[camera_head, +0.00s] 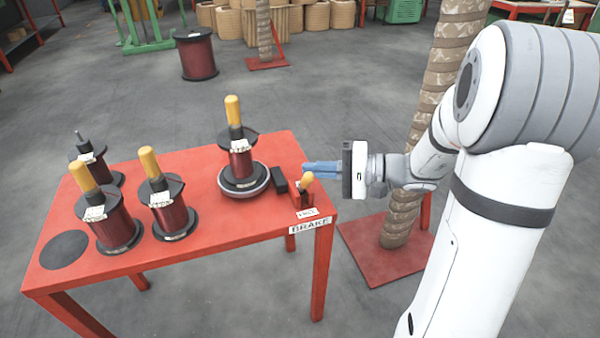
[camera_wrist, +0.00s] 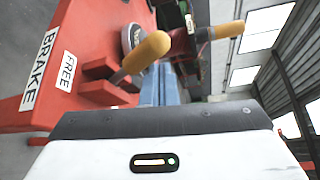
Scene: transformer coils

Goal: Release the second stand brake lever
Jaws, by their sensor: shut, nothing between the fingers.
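The brake lever (camera_head: 306,181) has a yellow-orange knob and stands in a red housing at the right end of the red table, above the BRAKE label (camera_head: 311,225). In the wrist view the lever knob (camera_wrist: 147,51) is large, beside a FREE label (camera_wrist: 67,71). My gripper (camera_head: 306,168) has blue fingers, shut and empty, just behind the knob in the head view. In the wrist view the fingers (camera_wrist: 160,86) are partly behind the knob. I cannot tell whether they touch it. A coil on a round stand (camera_head: 241,156) is left of the lever.
A small black block (camera_head: 279,180) lies between stand and lever. A wrapped post (camera_head: 402,215) on a red base stands close behind my wrist.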

